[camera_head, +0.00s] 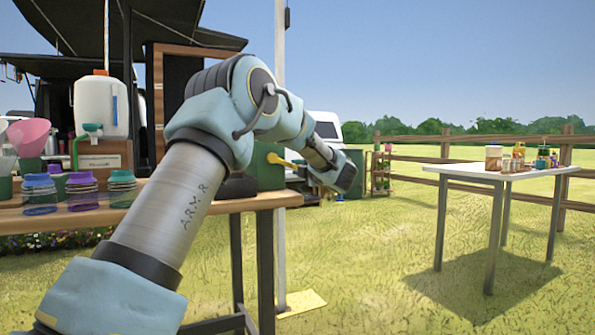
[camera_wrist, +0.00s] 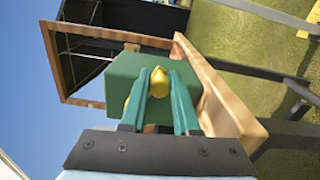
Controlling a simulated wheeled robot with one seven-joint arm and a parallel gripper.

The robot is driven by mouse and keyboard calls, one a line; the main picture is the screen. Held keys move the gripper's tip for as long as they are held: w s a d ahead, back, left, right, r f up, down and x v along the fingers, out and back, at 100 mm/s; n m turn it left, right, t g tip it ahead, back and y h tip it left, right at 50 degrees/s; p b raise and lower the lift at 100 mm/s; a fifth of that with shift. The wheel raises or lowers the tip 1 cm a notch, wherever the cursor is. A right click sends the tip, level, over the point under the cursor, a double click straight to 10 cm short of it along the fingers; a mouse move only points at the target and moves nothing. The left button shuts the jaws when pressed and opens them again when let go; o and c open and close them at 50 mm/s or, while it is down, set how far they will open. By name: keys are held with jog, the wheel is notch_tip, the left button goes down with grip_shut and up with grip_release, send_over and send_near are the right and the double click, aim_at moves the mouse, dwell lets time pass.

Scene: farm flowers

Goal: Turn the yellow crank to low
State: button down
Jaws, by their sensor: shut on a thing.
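The yellow crank (camera_wrist: 159,82) shows in the wrist view as a rounded yellow part on the green box (camera_wrist: 128,72). My gripper (camera_wrist: 160,86) has its two teal fingers on either side of that part and is shut on it. A bit of yellow also shows beside the left finger. In the head view, part of the yellow crank (camera_head: 279,159) sticks out by the green box (camera_head: 264,167), behind my arm. My fingers are hidden there. I cannot read any low mark or the crank's setting.
In the head view, a wooden bench (camera_head: 240,203) holds cups and a white water container (camera_head: 101,106). A white pole (camera_head: 280,230) stands close behind my arm. A table (camera_head: 480,173) with jars stands right, with open grass between.

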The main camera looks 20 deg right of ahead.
jog(key=c, duration=0.9)
grip_release()
jog(key=shift+c, duration=0.2)
jog(key=s+d, duration=0.1)
jog(key=s, duration=0.9)
jog(key=shift+s+d+p, duration=0.2)
jog(key=shift+s+p, duration=0.2)
